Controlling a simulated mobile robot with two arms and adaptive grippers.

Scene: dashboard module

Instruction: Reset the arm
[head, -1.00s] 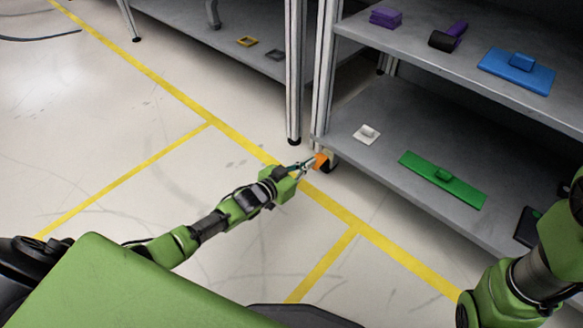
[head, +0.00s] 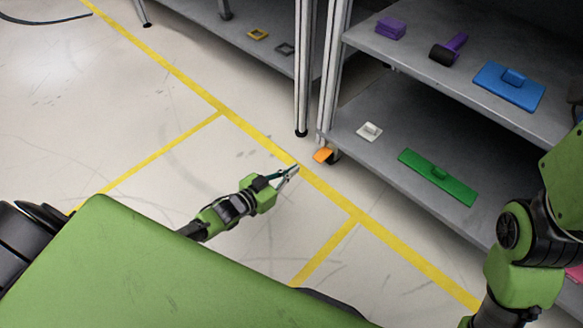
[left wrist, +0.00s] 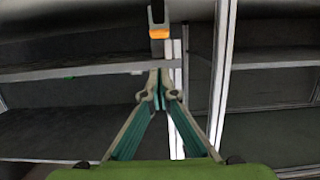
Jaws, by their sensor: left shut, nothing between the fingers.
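My left gripper (head: 291,172) reaches out over the floor in the head view, short of the shelf posts. Its fingers are shut with nothing between them, and they also show together in the left wrist view (left wrist: 161,84). An orange piece (head: 323,155) sits by the lower shelf's near corner, a little to the right of the fingertips and apart from them. In the left wrist view an orange-tipped piece (left wrist: 159,32) shows above the fingers. My right arm shows at the right edge of the head view, but its gripper is out of view.
The lower shelf (head: 375,160) holds a white piece (head: 369,131) and a green plate (head: 438,177). The upper shelf (head: 420,62) holds a purple block (head: 391,28), a black-and-purple tool (head: 449,48) and a blue plate (head: 509,86).

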